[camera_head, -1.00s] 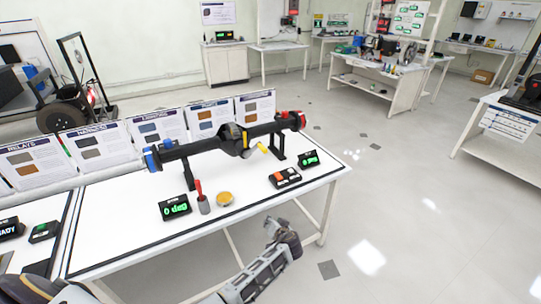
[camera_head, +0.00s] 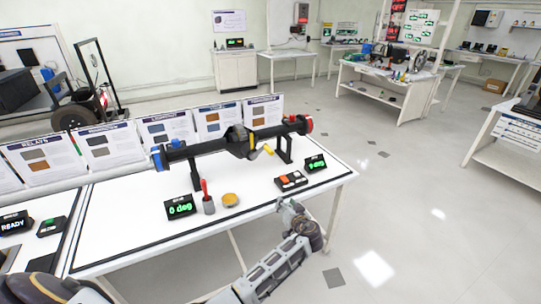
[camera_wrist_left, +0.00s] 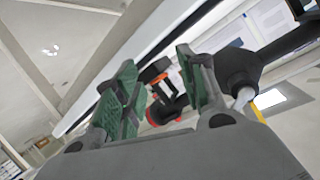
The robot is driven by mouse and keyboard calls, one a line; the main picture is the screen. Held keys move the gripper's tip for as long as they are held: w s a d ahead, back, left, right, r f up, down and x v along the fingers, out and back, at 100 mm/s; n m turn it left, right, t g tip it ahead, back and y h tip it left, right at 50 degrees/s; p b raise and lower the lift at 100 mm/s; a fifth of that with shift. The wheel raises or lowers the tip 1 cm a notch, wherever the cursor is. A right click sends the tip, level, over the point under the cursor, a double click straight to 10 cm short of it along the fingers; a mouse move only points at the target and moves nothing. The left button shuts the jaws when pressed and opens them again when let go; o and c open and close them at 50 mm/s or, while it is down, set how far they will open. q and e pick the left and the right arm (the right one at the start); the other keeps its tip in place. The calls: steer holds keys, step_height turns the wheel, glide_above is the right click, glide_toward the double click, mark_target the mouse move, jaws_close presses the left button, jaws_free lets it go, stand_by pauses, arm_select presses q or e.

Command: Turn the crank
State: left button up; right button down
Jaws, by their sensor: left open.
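The crank (camera_head: 268,150) has a yellow handle and sticks out from the front of a dark axle-like bar's central housing (camera_head: 238,141). In the left wrist view, its grey arm and yellow grip (camera_wrist_left: 260,115) lie right of my fingers, partly cut off by the gripper body. My left gripper (camera_head: 286,204) is at the table's front edge, in front of and below the crank, apart from it. In the wrist view, the left gripper (camera_wrist_left: 160,82) is open with green pads and nothing held between them. My right gripper is not in view.
The bar rests on black stands on a white table (camera_head: 130,240). Open floor lies right.

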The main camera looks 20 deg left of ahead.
arm_select(q)
step_height(320, 180, up, 18)
steer(key=n+y+b, duration=0.3)
steer(key=n+y, duration=0.1)
steer(key=n, duration=0.2)
steer(key=shift+s+n+t+y, duration=0.25)
steer(key=shift+n+t+y, duration=0.05)
steer(key=shift+t+y, duration=0.1)
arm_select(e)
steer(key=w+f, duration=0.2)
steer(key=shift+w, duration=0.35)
arm_select(q)
steer(key=shift+w+a, duration=0.1)
steer(key=shift+a, duration=0.05)
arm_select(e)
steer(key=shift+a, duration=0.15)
